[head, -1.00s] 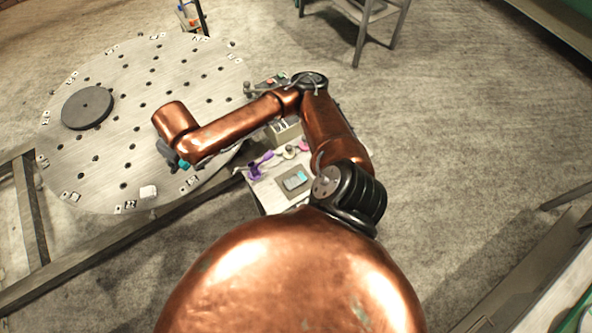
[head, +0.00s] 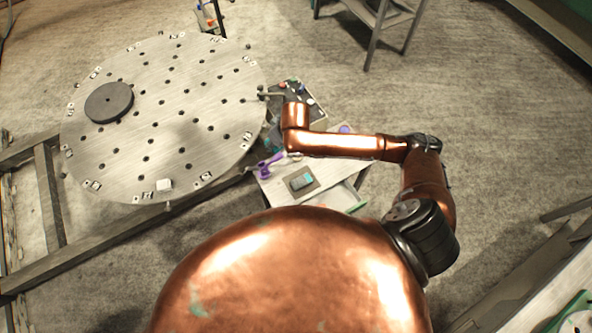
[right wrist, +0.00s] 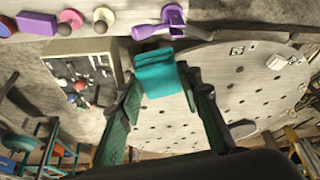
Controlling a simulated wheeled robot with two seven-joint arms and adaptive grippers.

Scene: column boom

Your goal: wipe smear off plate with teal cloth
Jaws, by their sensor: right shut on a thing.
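The plate is a large round grey metal disc with holes (head: 150,115), at left in the head view. It also fills the right side of the wrist view (right wrist: 215,100). A faint darker patch (head: 195,142) shows on it; I cannot tell if it is the smear or shade. My right gripper (right wrist: 160,82) is shut on the teal cloth (right wrist: 158,72), a folded piece held between its green-black fingers. In the head view this gripper is mostly hidden by my copper wrist, near the plate's right edge. I cannot tell whether the cloth touches the plate. My left gripper is not in view.
A black disc (head: 109,102) lies on the plate's left part and a white block (head: 164,185) near its front rim. A small table (head: 272,186) with a purple thing (head: 264,168) and a grey-teal item stands right of the plate. A box with knobs (right wrist: 78,62) is beside the gripper.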

